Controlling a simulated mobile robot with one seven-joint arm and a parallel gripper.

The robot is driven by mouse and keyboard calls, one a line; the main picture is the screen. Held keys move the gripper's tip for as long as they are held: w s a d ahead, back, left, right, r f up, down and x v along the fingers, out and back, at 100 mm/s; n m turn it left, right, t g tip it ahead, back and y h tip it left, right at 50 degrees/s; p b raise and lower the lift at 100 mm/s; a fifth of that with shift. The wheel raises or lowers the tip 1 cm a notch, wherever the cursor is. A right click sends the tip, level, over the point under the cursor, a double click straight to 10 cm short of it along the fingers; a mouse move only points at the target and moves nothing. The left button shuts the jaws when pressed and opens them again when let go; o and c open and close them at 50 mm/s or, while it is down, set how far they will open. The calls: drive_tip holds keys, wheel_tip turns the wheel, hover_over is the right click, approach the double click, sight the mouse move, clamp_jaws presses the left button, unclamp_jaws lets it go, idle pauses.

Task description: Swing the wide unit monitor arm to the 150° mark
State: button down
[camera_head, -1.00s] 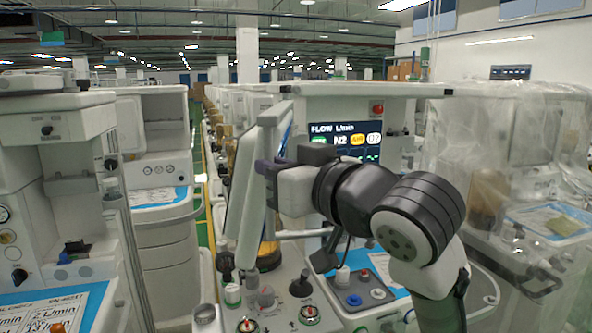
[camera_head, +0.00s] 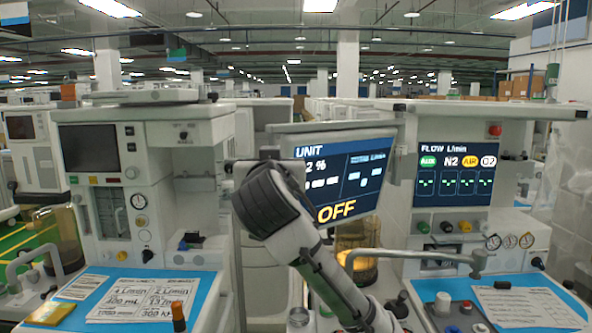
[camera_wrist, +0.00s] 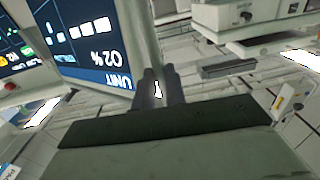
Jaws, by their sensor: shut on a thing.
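The monitor (camera_head: 345,170) stands in the middle of the head view, its lit screen reading UNIT and OFF and facing me at a slant. Its right side is close to the right-hand unit (camera_head: 455,115), which has the FLOW display; the monitor arm's joint and any angle marks cannot be made out. In the wrist view my gripper (camera_wrist: 158,92) is shut on the edge of the monitor (camera_wrist: 85,62). In the head view my own wrist hides most of the grip at the monitor's left edge.
A left-hand unit (camera_head: 150,180) with gauges stands close by, with a blue-matted worktop (camera_head: 205,290) in front. The right worktop (camera_head: 545,305) holds papers and small knobs. Plastic sheeting hangs at far right.

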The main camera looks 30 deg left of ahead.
drive_tip(key=shift+w+a+f+m+t+h, duration=0.1)
drive_tip(key=shift+w+a+m+t+h, duration=0.15)
drive_tip(key=shift+a, duration=0.6)
drive_tip(key=shift+w+a+m+t+h, duration=0.15)
drive_tip(key=shift+w+a, duration=0.15)
drive_tip(key=shift+a, duration=0.5)
drive_tip(key=c, duration=1.5)
unclamp_jaws()
drive_tip(key=shift+s+a, duration=0.1)
drive_tip(key=shift+a, duration=0.05)
drive_tip(key=shift+o, duration=0.2)
drive_tip(key=shift+d, duration=0.25)
drive_tip(key=b+v, duration=0.3)
drive_tip(key=v, duration=1)
drive_tip(key=shift+s+b, duration=0.3)
drive_tip(key=shift+b, duration=0.1)
